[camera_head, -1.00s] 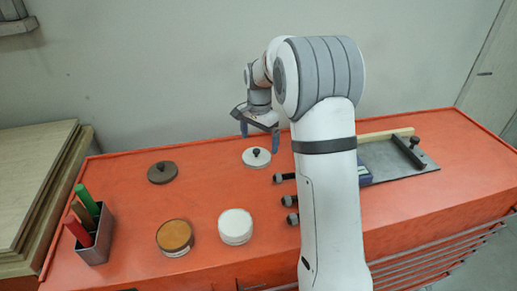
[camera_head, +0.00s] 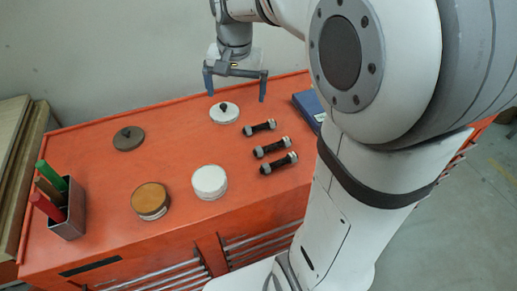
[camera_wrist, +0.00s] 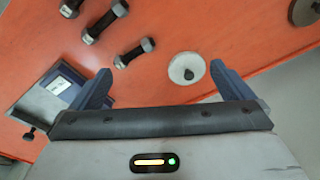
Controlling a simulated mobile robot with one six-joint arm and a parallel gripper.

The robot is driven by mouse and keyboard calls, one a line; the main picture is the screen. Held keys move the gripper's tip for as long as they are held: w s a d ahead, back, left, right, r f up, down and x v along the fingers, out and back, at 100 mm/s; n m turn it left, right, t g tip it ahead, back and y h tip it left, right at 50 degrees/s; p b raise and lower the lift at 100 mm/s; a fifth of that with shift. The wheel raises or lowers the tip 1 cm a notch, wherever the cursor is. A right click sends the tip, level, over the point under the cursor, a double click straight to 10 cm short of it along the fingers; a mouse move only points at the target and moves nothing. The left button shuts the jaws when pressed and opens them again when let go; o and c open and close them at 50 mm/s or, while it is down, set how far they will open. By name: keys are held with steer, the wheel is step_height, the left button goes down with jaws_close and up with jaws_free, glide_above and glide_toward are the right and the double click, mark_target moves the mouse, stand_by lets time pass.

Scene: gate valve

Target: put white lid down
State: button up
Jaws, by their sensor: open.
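The white lid (camera_head: 224,113) is a flat disc with a dark knob and lies flat on the orange bench top, towards its back edge. It also shows in the wrist view (camera_wrist: 184,69), where its dark knob sits near my right-hand finger. My gripper (camera_head: 235,91) is open and empty, above and apart from the lid. In the wrist view my gripper (camera_wrist: 163,86) has its two blue fingers spread wide, with nothing between them. A white round container (camera_head: 209,182) stands on the bench nearer the front, with a white top.
A dark lid (camera_head: 129,138) lies to the left and a brown-topped container (camera_head: 150,200) stands in front. Several dark bolts (camera_head: 272,148) lie right of the white lid, near a blue box (camera_head: 309,108). A metal holder (camera_head: 67,214) with colored sticks stands at far left.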

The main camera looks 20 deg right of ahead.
steer(key=s+f+n, duration=0.2)
steer(key=s, duration=0.6)
steer(key=s+f+n+t, duration=0.1)
steer(key=s+f+n, duration=0.1)
steer(key=s, duration=0.7)
steer(key=shift+a+f+n+t, duration=0.3)
steer(key=shift+a+f+n, duration=0.05)
steer(key=shift+n, duration=0.35)
steer(key=shift+c, duration=0.3)
